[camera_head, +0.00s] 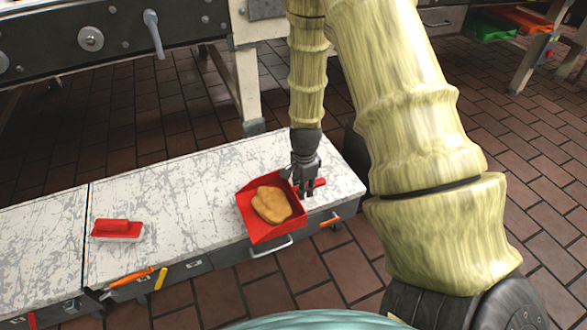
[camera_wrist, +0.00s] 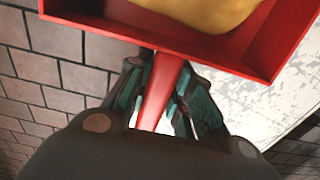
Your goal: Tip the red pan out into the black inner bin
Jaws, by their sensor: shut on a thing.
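The red pan (camera_head: 256,228) is a dustpan-like tray with raised walls, at the right end of a low scratched white bench in the head view. A golden-brown, bread-like piece (camera_head: 271,204) lies in it. My gripper (camera_head: 308,186) is at the pan's right side, its fingers around the red handle. In the wrist view my gripper (camera_wrist: 160,95) is shut on the handle, and the pan (camera_wrist: 170,38) with part of the yellowish piece (camera_wrist: 200,12) shows above. I cannot tell whether the pan touches the bench. I see no black inner bin.
An orange-handled tool (camera_head: 128,281) and a yellow one (camera_head: 160,279) are at the bench's front edge. A machine with a lever (camera_head: 154,34) stands behind. Brick floor (camera_head: 500,130) is open at right.

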